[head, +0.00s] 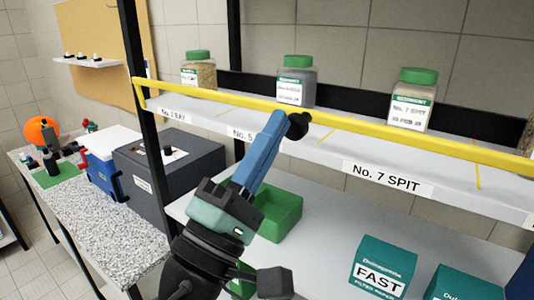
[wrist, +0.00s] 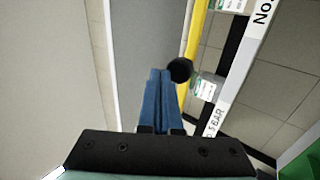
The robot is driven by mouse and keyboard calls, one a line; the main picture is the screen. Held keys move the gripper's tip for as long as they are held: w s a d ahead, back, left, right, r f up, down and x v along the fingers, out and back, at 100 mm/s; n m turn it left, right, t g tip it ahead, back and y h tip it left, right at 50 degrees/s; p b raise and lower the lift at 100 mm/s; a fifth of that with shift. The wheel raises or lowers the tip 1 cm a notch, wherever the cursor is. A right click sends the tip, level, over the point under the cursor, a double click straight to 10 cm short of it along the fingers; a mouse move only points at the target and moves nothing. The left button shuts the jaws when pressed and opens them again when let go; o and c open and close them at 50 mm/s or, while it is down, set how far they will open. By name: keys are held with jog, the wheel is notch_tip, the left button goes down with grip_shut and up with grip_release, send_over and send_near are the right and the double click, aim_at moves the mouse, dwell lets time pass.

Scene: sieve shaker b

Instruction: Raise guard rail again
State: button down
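The yellow guard rail (head: 225,96) runs along the front of the upper shelf, passing in front of the lower parts of the jars. Its left end is by a black post, with a short yellow piece slanting down there. A black round knob (head: 298,125) is at the rail, and it also shows in the wrist view (wrist: 180,70) beside the yellow rail (wrist: 195,40). My gripper (head: 282,116) has its blue fingers together with nothing seen between them. Its tips are just beside the knob; whether they touch it I cannot tell.
Three green-lidded jars (head: 297,82) stand on the labelled shelf (head: 440,165) behind the rail. Below are green bins (head: 280,212) and filter paper boxes (head: 383,268).

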jog(key=shift+w+d+r, duration=0.3)
jog(key=shift+w+r, duration=0.05)
jog(key=shift+r, duration=0.2)
jog(key=shift+f, duration=0.1)
dwell(0.4)
